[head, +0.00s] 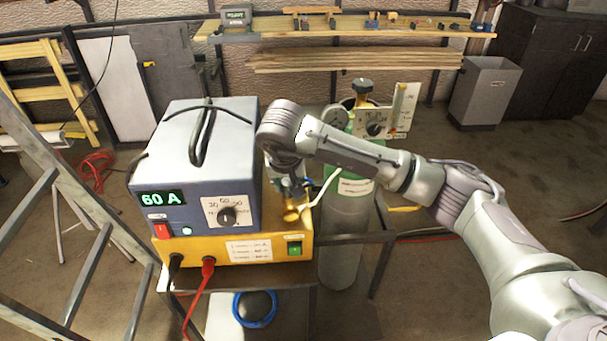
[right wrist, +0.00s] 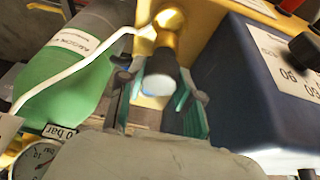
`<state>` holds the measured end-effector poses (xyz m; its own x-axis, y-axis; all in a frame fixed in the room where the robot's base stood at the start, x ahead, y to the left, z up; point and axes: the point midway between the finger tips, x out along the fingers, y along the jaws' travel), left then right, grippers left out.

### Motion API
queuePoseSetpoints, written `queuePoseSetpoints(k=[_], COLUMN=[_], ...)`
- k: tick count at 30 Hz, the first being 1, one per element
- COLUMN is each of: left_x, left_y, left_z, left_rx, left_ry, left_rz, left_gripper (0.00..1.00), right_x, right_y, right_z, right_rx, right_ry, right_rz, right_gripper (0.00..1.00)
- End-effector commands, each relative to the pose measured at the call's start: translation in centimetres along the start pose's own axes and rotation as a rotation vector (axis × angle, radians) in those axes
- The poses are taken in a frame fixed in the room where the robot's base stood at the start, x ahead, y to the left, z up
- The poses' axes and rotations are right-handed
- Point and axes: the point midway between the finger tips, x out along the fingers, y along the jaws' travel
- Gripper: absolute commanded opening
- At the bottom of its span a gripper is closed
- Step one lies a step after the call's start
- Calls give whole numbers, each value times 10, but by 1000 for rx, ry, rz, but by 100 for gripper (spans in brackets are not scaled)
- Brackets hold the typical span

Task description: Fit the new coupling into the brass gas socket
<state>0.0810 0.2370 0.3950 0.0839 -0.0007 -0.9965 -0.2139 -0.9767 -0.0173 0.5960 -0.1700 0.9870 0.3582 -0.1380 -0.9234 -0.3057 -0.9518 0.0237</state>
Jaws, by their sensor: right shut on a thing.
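The brass gas socket (head: 291,215) sticks out at the right end of the yellow unit. It also shows at the top of the right wrist view (right wrist: 168,20). My right gripper (head: 290,188) is right above and behind it in the head view. In the right wrist view the gripper (right wrist: 158,92) has its fingers on either side of the coupling (right wrist: 160,76), a dark grey cylinder with a pale end. The coupling lies in line with the socket and seems to meet it; how deep it sits is hidden. My left gripper is out of view.
A blue welding machine (head: 205,160) reading 60 A stands on the yellow unit (head: 240,246), close beside my gripper. A green-topped gas cylinder (head: 345,240) with gauges stands right of it. A white hose (right wrist: 75,68) runs to the brass fitting.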

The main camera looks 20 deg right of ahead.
Motion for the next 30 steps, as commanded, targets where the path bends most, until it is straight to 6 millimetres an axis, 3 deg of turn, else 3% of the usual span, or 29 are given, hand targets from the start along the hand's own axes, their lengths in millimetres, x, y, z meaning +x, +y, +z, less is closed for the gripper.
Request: queuePoseSetpoints(k=[6, 18, 30], left_x=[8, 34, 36], left_y=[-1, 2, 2], left_z=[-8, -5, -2], left_rx=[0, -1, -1], left_ry=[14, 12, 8], left_rz=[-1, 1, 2], left_gripper=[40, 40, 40], right_x=[13, 46, 48], right_y=[0, 0, 0], right_z=[6, 18, 19], right_rx=[2, 3, 3], right_ry=[-2, 0, 0], right_rz=[0, 1, 1], right_gripper=[0, 0, 0])
